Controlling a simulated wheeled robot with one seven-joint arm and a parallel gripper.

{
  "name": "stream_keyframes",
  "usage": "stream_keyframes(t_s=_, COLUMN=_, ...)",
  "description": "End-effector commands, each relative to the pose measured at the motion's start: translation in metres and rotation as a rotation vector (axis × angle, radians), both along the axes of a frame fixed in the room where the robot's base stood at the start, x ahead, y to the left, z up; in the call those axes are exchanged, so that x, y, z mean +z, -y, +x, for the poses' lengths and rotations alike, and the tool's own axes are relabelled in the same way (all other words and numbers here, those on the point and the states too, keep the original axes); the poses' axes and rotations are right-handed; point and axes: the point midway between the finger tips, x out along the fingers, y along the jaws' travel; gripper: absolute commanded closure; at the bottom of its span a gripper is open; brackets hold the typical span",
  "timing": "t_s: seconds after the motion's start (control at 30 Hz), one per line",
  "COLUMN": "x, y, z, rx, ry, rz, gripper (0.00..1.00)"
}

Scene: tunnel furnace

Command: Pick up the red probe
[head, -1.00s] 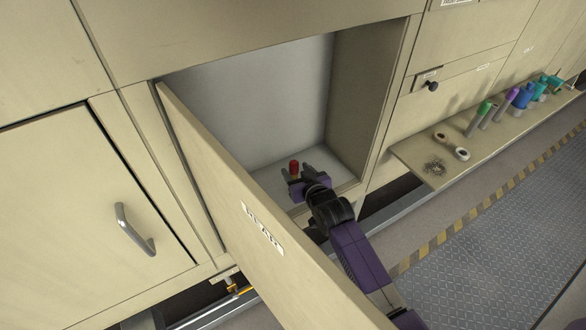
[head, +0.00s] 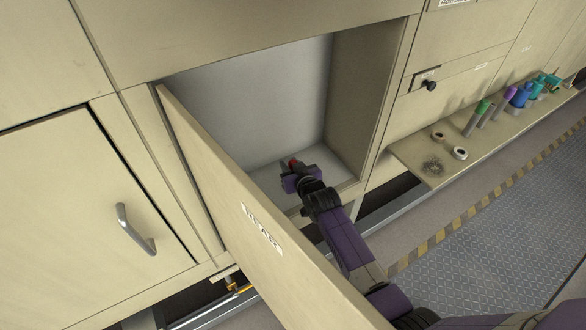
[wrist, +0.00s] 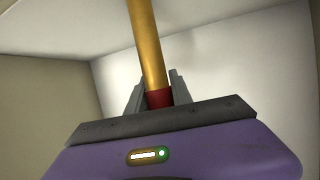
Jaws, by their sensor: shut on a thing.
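The red probe (head: 292,162) is inside the open cabinet compartment. In the head view only a small red part shows, between my fingers and the compartment's back wall. In the wrist view the probe (wrist: 150,52) is a golden rod with a red section near my gripper. My gripper (wrist: 158,92) is shut on the red section, with one grey finger on each side. In the head view my purple and black gripper (head: 291,166) reaches in past the door. Whether the probe touches the compartment floor cannot be told.
The open cabinet door (head: 225,190) stands just left of my arm. The compartment's right wall (head: 352,95) is close on the other side. A shelf (head: 415,160) at right holds several coloured cylinders and two rings. A striped floor line (head: 450,225) runs below it.

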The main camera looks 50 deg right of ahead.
Motion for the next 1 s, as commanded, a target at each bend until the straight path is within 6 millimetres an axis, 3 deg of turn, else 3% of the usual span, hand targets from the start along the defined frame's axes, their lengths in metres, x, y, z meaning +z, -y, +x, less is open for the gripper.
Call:
stream_keyframes(t_s=0.47, x=0.009, y=0.000, z=0.000, rx=0.000, ry=0.003, rz=-0.001, gripper=1.00)
stream_keyframes(t_s=0.67, x=0.034, y=0.000, z=0.000, rx=0.000, ry=0.005, rz=-0.002, gripper=1.00)
stream_keyframes(t_s=1.0, x=0.098, y=0.000, z=0.001, rx=0.001, ry=0.006, rz=-0.002, gripper=1.00)
